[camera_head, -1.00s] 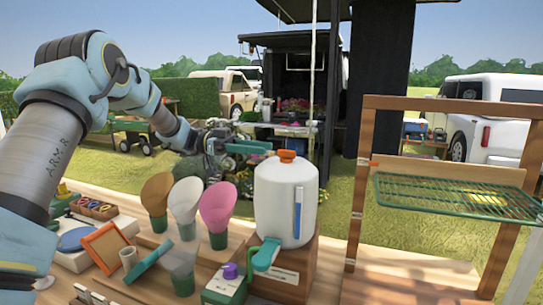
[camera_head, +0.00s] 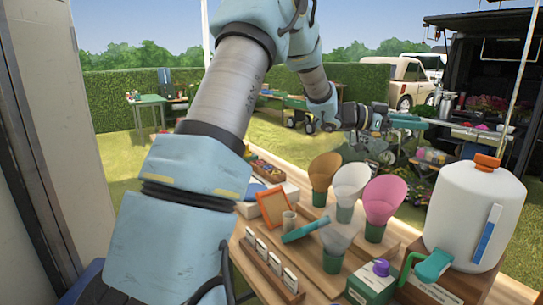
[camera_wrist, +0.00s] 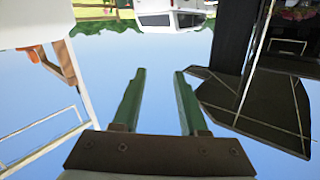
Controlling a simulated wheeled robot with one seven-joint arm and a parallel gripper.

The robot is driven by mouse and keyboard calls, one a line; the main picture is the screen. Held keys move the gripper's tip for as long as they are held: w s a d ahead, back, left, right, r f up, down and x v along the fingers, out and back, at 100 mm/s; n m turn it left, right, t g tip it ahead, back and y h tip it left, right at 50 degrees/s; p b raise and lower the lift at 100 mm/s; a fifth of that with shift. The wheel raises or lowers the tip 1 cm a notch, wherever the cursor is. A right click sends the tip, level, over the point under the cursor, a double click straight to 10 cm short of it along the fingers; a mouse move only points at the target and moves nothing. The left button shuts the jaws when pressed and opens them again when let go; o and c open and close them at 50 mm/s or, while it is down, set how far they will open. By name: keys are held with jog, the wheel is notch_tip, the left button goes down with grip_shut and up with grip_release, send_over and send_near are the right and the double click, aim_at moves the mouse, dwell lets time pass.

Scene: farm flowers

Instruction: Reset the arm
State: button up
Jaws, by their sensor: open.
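My arm rises from the bottom left of the head view and reaches over the bench. My gripper (camera_head: 408,122) is at its far end, raised in the air, left of and above the white jug. In the wrist view its two green fingers (camera_wrist: 160,100) are spread apart with nothing between them. That view is upside down, with sky behind the fingers.
On the bench are a white jug (camera_head: 470,215) with an orange cap, several flower cones (camera_head: 382,198), an orange frame (camera_head: 273,207), a teal tool (camera_head: 305,230) and a green box (camera_head: 370,284). A hedge (camera_head: 115,96) and vehicles (camera_head: 408,78) stand beyond.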

jog(key=w+a+f+n+t+y, duration=0.35)
jog(key=w+a+n+t, duration=0.25)
jog(key=w+a+t, duration=0.3)
jog(key=a+f+n+t+y, duration=0.1)
jog(key=a+f+n+y, duration=0.25)
jog(key=a, duration=0.55)
jog(key=a+f+n+t+y, duration=0.1)
jog(key=a+f+n+y, duration=0.2)
jog(key=a, duration=0.6)
jog(key=s+a+f+n+g+y, duration=0.2)
jog(key=s+a+f+y, duration=0.1)
jog(key=s+a, duration=0.3)
jog(key=s+a+f+n+g+y, duration=0.1)
jog(key=s+a+f+n+y, duration=0.15)
jog(key=s+a, duration=0.35)
jog(key=s+a+f+n+g, duration=0.1)
jog(key=s+a+g, duration=0.1)
jog(key=s, duration=0.4)
jog(key=s+a+f+n+g+y, duration=0.1)
jog(key=s+a+f+g, duration=0.1)
jog(key=s, duration=0.5)
jog(key=shift+s+a+g, duration=0.25)
jog(key=shift+a+g, duration=0.25)
jog(key=shift+a, duration=0.4)
jog(key=shift+f+y, duration=0.1)
jog(key=shift+y, duration=0.15)
